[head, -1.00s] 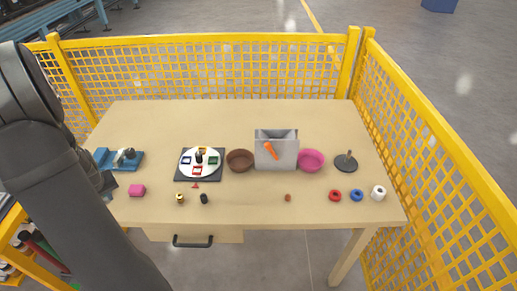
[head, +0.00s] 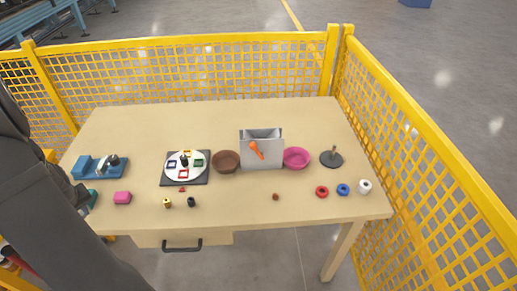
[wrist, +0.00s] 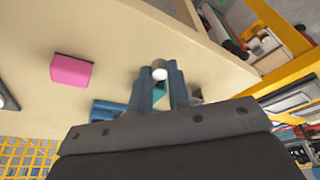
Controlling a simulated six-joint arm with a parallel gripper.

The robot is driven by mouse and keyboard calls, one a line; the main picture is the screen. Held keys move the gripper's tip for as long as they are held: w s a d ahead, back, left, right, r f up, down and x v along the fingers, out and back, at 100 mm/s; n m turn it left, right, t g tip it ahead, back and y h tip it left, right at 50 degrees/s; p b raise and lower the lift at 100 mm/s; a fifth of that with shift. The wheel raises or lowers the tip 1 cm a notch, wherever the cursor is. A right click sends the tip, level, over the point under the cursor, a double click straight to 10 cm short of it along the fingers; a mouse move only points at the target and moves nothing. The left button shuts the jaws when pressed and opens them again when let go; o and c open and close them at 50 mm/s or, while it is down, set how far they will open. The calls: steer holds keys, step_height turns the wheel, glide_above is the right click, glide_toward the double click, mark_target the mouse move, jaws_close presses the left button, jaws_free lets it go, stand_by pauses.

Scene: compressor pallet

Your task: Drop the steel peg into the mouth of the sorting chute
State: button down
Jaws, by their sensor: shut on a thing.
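The sorting chute is a grey upright box (head: 262,156) with an open top and an orange part (head: 256,149) on its front. It stands near the middle of the table. My gripper (wrist: 159,80) is at the far left of the table, far from the chute. In the wrist view its blue-grey fingers are shut on the steel peg (wrist: 159,74), of which a pale round end shows between them. In the head view my arm hides most of the gripper, and I cannot make out the peg there.
A brown bowl (head: 225,162) and a pink bowl (head: 296,158) flank the chute. A blue fixture (head: 100,167) and a pink block (head: 122,198) are at the left. A dial plate (head: 185,168) lies between. Small parts and rings lie along the front. Yellow mesh fencing surrounds the back and right.

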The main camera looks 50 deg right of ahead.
stand_by(0.4)
steer(key=s+d+r+m+h, duration=0.1)
steer(key=d+r+m, duration=0.25)
steer(key=d, duration=1.15)
steer(key=s+d+r+m+h, duration=0.1)
steer(key=s+d+r+m, duration=0.3)
steer(key=d, duration=1.1)
steer(key=s+d+r+m+g, duration=0.1)
steer(key=s+d+r+m, duration=0.2)
steer(key=s+d, duration=0.7)
steer(key=s+d+r+m+g+h, duration=0.1)
steer(key=s+d+r+m, duration=0.2)
steer(key=s+d+r, duration=0.5)
steer(key=s+d, duration=0.1)
steer(key=d, duration=0.6)
steer(key=shift+s+d, duration=0.3)
steer(key=shift+s, duration=0.05)
steer(key=shift+f, duration=2.75)
